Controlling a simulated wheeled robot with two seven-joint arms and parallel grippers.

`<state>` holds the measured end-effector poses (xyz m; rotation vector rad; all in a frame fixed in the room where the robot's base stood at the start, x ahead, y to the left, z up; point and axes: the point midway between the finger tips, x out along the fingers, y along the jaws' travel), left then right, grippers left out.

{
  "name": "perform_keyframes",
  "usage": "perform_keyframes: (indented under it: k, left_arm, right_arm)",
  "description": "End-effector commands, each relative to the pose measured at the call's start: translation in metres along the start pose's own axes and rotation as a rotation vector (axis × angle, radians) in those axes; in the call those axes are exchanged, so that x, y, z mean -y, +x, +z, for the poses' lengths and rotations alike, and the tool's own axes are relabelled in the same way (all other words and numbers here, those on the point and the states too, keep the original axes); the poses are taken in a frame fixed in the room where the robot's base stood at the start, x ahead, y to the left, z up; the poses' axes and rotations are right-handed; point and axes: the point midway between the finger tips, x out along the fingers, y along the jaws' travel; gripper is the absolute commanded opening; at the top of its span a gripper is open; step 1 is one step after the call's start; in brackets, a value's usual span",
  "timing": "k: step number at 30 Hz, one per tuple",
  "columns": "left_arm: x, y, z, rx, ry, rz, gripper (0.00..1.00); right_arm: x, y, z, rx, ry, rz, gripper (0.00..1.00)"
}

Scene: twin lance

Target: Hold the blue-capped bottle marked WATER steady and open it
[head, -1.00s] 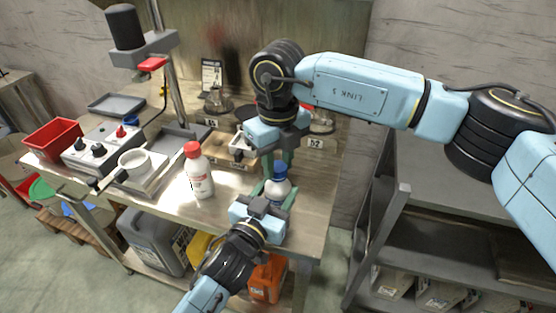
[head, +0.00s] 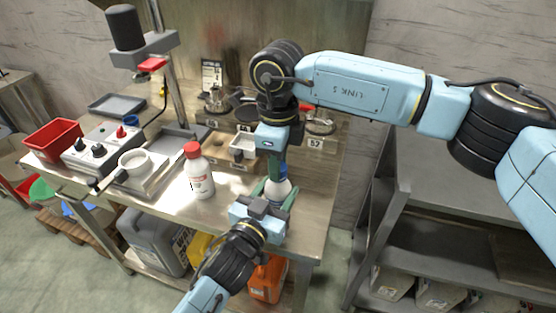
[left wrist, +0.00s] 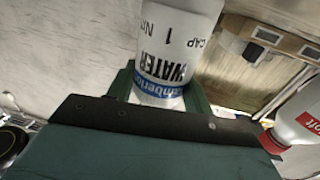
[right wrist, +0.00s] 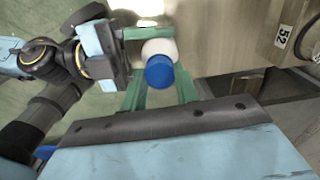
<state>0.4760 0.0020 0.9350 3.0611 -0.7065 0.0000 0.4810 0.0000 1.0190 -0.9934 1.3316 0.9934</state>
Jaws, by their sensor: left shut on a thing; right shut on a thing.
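The white bottle marked WATER (left wrist: 165,55) stands upright at the table's front right. It also shows in the head view (head: 277,191), partly behind the fingers. My left gripper (head: 268,198) is shut on its body from the front, and a green finger shows on each side in the left wrist view. My right gripper (head: 272,172) points down from above and is shut on the blue cap (right wrist: 160,73), one finger on each side. The cap sits on the bottle's neck; fingers mostly hide it in the head view. I cannot tell whether it is loosened.
A white bottle with a red cap (head: 198,174) stands left of the held bottle. The table's front edge is close.

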Motion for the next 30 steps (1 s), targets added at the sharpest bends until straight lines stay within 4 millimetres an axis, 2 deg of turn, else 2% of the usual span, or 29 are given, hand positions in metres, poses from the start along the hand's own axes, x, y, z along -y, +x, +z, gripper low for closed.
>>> perform_keyframes:
  k: [22, 30]
  left_arm:
    - [0.0, 0.0, 0.001, 0.002, 0.0, 0.0, 0.0]
    - [0.0, 0.0, 0.001, 0.002, 0.0, 0.0, 0.0]
  right_arm:
    - [0.0, -0.021, 0.0, 0.0, 0.001, 0.0, 0.03]
    - [0.0, -0.022, 0.0, 0.0, 0.001, 0.0, 0.03]
